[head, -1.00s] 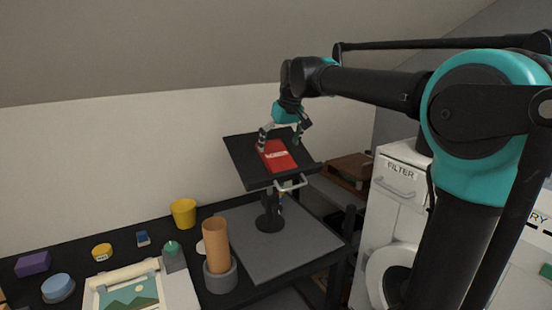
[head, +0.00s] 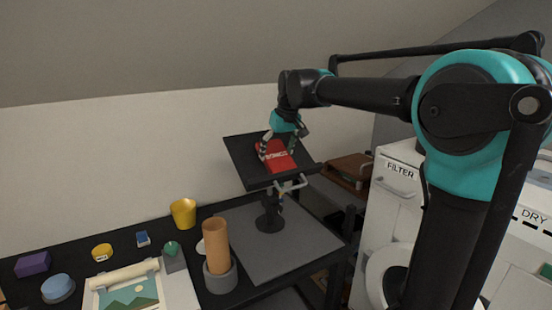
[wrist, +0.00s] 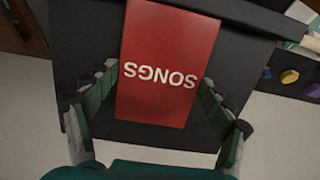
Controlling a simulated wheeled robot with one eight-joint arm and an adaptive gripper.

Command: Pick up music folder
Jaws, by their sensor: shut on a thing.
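The music folder (head: 279,156) is red with white lettering, and it lies on the tilted black music stand (head: 242,158). In the wrist view the folder (wrist: 168,45) reads "SONGS", upside down. My gripper (head: 278,148) is over the stand with one finger on each side of the folder. In the wrist view the fingers of my gripper (wrist: 155,110) flank the folder's near part and are shut on it. The folder still appears against the stand's desk; any gap beneath it cannot be told.
The stand's base rests on a grey mat (head: 290,245). On the dark table are an orange cylinder (head: 216,245) in a grey holder, a yellow cup (head: 183,213) and a picture (head: 128,293). A white cabinet labelled FILTER (head: 398,200) stands at right.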

